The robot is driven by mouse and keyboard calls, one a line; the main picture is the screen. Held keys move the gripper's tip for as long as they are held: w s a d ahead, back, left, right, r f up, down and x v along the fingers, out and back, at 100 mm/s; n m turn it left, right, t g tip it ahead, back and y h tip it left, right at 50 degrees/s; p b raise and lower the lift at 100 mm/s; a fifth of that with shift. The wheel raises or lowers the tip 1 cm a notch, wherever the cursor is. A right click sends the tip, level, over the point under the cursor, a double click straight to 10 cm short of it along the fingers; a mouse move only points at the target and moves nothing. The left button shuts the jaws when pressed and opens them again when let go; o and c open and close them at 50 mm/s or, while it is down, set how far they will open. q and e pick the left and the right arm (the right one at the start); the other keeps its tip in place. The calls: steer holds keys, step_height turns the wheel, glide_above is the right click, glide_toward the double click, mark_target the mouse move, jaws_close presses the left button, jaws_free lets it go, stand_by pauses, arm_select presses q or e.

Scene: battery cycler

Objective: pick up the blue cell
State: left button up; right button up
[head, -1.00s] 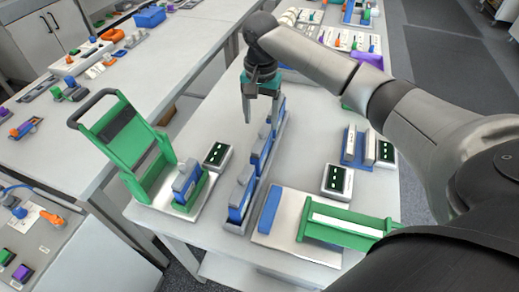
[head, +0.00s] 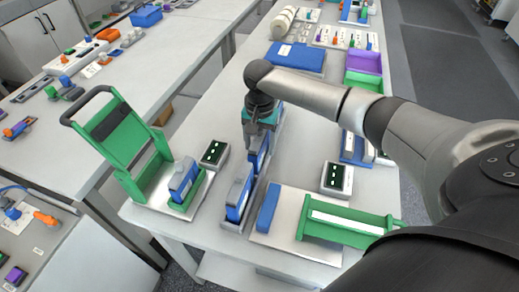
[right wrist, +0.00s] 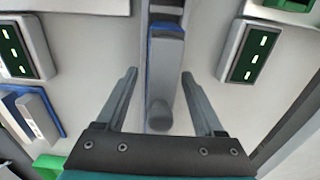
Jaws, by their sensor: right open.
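Several blue cells with grey tops stand upright in a row in a long grey rack (head: 236,225). The nearest blue cell (head: 238,193) and the one behind it (head: 258,158) show in the head view; cells farther back are hidden by my right gripper (head: 259,138). That gripper is open and points down over the row. In the right wrist view, the open fingers (right wrist: 160,76) are on either side of a grey-topped blue cell (right wrist: 164,68), with a gap on each side. Whether the tips are below its top is hard to tell. My left gripper is not in view.
A green fixture with a black handle (head: 112,125) stands left of the rack, another blue cell (head: 184,178) in its cradle. A small display (head: 214,154) and a second one (head: 337,179) flank the row. A green-railed tray (head: 345,222) lies at front right.

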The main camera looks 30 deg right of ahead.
steer(key=shift+c, duration=0.2)
jaws_close()
steer(key=shift+w+r, duration=0.1)
steer(key=shift+r, duration=0.05)
stand_by(0.9)
